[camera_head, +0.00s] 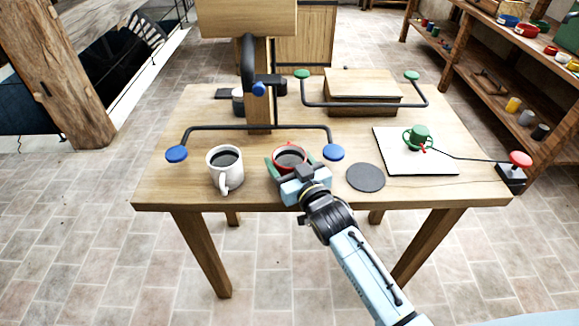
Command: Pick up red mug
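The red mug (290,154), with dark contents, stands upright on the wooden table near its front edge, left of the grey round pad. My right gripper (289,165) is at the mug's near side, its fingers spread to either side of the mug. The gripper body hides the mug's lower front, and I cannot tell whether the fingers touch it. The mug shows no clear lift off the table. My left gripper is not in view.
A white mug (225,170) stands close on the left. A dark bar with blue knobs (334,152) runs just behind the red mug. A wooden post (259,90) rises behind it. A grey round pad (366,177) and a white board (440,165) with a green object (418,135) lie right.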

